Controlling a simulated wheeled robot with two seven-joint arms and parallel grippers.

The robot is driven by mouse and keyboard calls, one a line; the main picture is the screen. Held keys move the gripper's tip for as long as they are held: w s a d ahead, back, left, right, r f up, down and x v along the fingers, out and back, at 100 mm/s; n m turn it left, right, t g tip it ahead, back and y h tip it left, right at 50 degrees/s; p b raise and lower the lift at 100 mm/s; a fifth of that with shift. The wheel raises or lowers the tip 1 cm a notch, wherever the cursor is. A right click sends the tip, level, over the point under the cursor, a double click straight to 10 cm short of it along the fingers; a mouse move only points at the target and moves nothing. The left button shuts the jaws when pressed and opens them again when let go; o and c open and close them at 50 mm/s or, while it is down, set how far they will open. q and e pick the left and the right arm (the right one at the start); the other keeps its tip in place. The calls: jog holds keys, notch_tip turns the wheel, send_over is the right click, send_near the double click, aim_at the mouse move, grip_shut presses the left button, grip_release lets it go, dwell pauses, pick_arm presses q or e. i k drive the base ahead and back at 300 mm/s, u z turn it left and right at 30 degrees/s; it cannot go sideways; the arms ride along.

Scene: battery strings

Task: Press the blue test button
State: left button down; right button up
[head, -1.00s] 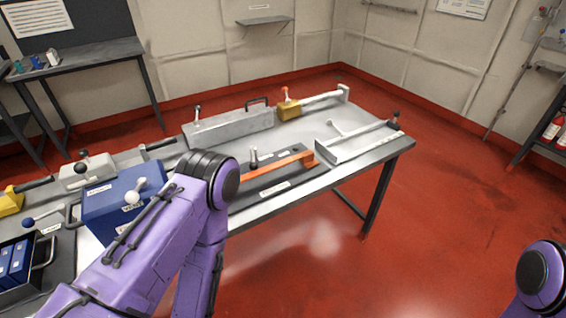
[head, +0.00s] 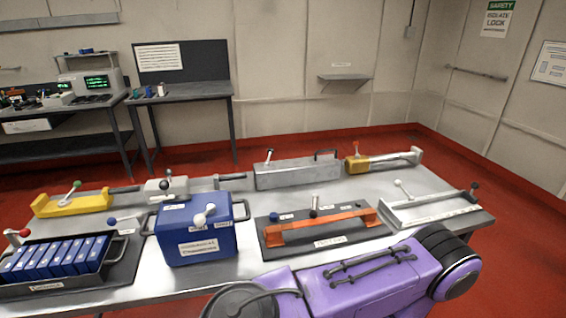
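A small round blue knob (head: 274,217) sits at the left end of a dark plate (head: 268,243) that carries an orange bar (head: 322,224) and an upright pin (head: 315,204). I cannot tell for sure which is the test button; the labels are too small to read. A purple arm link of mine crosses the bottom of the head view, in front of the table's near edge. Neither gripper is in view.
A metal table (head: 150,284) holds a blue box (head: 198,240) with a white ball knob, a tray (head: 46,284) of blue batteries, a yellow tool (head: 72,204), a grey case (head: 297,174) and a metal bracket (head: 432,212). Benches (head: 188,97) stand along the back wall.

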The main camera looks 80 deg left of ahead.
aim_at(274, 217)
jog(key=k, duration=0.4)
jog(key=u, duration=1.2)
